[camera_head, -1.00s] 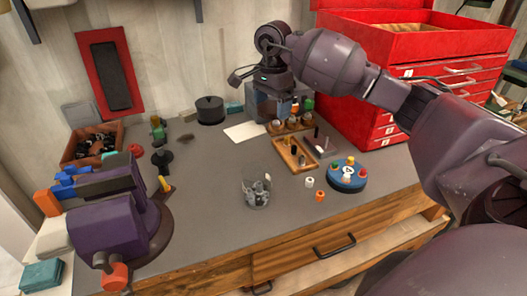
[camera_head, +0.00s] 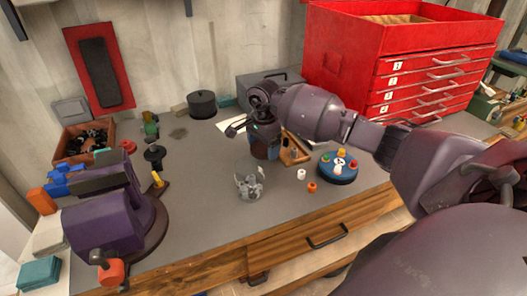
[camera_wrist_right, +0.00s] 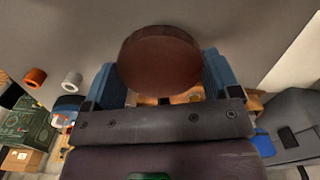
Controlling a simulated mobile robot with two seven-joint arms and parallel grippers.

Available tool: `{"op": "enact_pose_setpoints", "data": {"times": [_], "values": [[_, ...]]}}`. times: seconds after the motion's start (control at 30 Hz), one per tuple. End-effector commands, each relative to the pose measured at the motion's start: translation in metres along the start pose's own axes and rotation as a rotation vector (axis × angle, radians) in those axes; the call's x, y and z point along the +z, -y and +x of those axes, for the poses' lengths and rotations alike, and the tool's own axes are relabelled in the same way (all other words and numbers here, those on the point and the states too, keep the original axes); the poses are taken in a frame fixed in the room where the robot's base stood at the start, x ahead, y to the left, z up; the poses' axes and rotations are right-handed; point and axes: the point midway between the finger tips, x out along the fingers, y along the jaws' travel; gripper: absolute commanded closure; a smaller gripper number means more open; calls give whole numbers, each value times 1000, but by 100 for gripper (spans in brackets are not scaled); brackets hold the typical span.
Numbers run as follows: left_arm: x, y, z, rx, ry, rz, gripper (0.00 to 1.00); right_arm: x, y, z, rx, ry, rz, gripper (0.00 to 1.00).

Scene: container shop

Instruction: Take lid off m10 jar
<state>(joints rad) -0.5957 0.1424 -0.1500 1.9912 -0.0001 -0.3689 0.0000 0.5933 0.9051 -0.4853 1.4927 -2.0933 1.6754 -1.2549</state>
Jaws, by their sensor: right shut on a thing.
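My right gripper (camera_head: 264,148) is low over the middle of the bench, behind the clear glass container. In the right wrist view its two blue fingers are shut on a brown round lid-like piece (camera_wrist_right: 159,58), one finger at each side. I cannot tell from the views whether a jar is under this piece, and no m10 label is readable. The wooden tray (camera_head: 296,152) is beside the gripper and partly hidden by my arm. The jars seen earlier at the rack are mostly hidden now. My left gripper is not in view.
The clear glass container (camera_head: 249,187) with small parts stands close in front of my right gripper. A white cap (camera_head: 301,174), an orange cap (camera_head: 312,187) and a blue round holder (camera_head: 338,168) are to the right. A purple vise (camera_head: 105,220) stands left.

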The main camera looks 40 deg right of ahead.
Motion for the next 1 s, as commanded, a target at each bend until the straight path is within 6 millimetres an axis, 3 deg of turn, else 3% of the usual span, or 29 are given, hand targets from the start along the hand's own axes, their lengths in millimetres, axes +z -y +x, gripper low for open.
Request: {"op": "enact_pose_setpoints", "data": {"times": [0.2,0.57,0.6,0.7,1.0], "values": [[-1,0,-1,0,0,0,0,0,0,25,0,1,1,46],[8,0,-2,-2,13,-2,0,0,0,28,0,-1,0,46],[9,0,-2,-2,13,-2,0,0,0,29,0,-1,-1,16],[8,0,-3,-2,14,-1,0,0,0,28,0,0,0,1],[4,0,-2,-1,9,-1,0,0,0,26,0,1,0,0]]}}
